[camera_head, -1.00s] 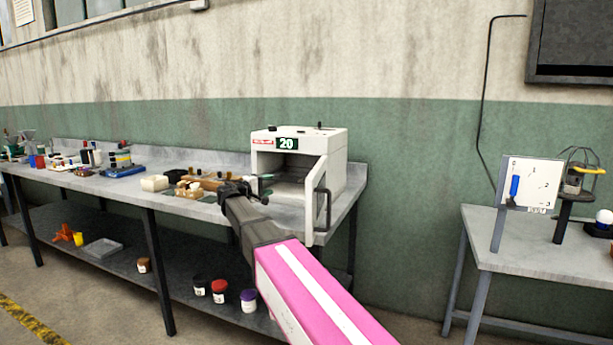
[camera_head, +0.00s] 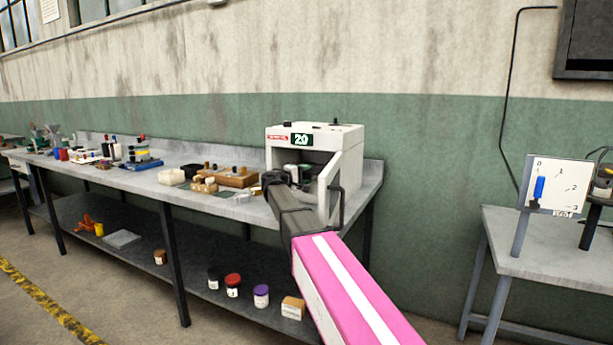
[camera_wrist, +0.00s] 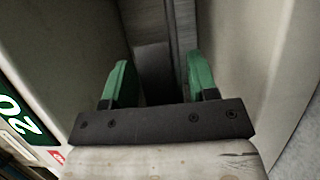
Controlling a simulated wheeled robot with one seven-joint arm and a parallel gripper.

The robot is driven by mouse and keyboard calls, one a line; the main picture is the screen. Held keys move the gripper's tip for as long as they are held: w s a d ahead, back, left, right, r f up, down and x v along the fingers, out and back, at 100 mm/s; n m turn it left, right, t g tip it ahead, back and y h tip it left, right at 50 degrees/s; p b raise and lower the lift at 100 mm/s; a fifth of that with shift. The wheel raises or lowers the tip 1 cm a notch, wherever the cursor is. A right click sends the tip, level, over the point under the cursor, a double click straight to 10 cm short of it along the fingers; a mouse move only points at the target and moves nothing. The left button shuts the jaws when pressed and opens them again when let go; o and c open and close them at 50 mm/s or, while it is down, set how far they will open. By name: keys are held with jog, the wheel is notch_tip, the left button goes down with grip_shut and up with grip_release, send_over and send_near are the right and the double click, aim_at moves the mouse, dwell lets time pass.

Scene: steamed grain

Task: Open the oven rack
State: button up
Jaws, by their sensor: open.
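The oven (camera_head: 352,136) is a white box with a green "20" display on the right end of the long bench. Its door (camera_head: 334,185) stands open, swung out to the right, with a dark handle. My gripper (camera_head: 299,173) is at the oven's open front. In the wrist view my gripper (camera_wrist: 158,82) has two green fingers spread apart with nothing between them. Beyond them is the dark oven interior (camera_wrist: 155,60) with grey metal surfaces between pale walls. I cannot clearly make out the rack.
The bench (camera_head: 150,182) carries a wooden block set (camera_head: 232,178) and a white container (camera_head: 171,176) left of the oven. Several jars stand on the lower shelf. A second table (camera_head: 550,240) with a dial board stands to the right.

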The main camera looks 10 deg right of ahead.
jog(key=shift+w+d, duration=0.1)
jog(key=shift+d, duration=0.15)
grip_shut()
jog(key=s+a, duration=1)
jog(key=s, duration=0.3)
jog(key=shift+s+a+r, duration=0.15)
jog(key=shift+s, duration=0.15)
grip_release()
